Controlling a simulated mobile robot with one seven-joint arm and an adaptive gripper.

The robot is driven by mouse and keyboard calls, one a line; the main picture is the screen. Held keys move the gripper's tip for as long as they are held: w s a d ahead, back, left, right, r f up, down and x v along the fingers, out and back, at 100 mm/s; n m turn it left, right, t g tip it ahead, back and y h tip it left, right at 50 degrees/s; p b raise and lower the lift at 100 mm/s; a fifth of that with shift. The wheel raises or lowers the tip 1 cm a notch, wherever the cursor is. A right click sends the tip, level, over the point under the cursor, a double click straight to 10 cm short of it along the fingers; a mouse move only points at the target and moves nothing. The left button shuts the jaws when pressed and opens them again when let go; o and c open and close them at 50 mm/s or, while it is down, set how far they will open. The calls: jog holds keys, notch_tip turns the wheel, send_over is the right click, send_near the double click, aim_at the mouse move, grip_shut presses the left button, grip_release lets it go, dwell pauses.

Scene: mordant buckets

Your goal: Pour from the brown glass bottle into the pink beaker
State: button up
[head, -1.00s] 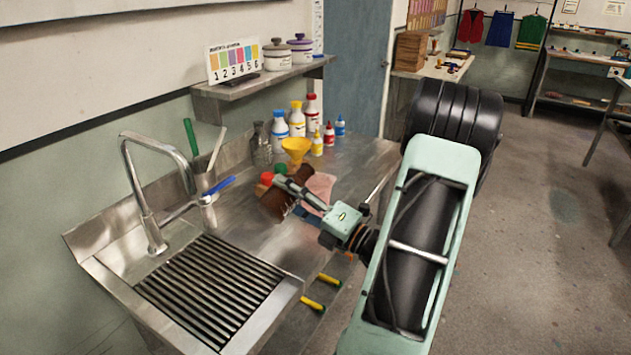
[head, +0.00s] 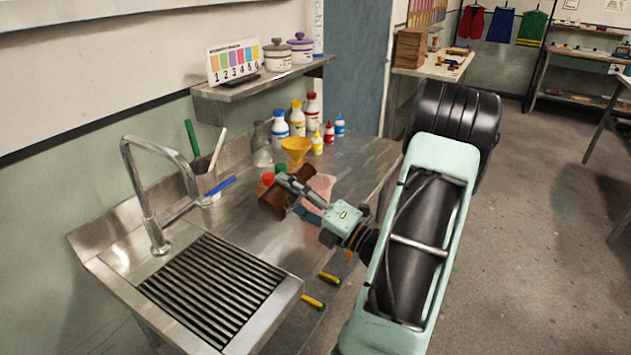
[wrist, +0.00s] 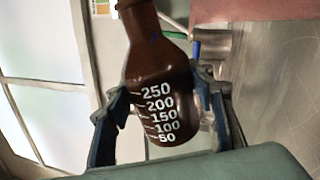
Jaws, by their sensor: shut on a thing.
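The brown glass bottle (head: 276,203) is held tilted above the steel counter in the head view. In the wrist view the bottle (wrist: 158,75) shows white volume marks, and its neck runs out of the top edge. My gripper (head: 295,190) is shut on the bottle's body, with one finger on each side in the wrist view. The pink beaker (head: 322,184) is just right of the bottle and partly hidden behind my gripper. A pink surface at the wrist view's upper right may be the beaker. I cannot see any liquid flowing.
A yellow funnel (head: 296,147), white bottles with coloured caps (head: 297,120) and a clear glass bottle (head: 262,148) stand behind. Red and green caps show close beside the brown bottle. The sink grate (head: 215,292) and tap (head: 150,190) are at left.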

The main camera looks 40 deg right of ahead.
jog(key=shift+d+r+m+h+p, duration=0.3)
jog(key=shift+r+m+p, duration=0.55)
jog(key=shift+p, duration=1.15)
dwell(1.1)
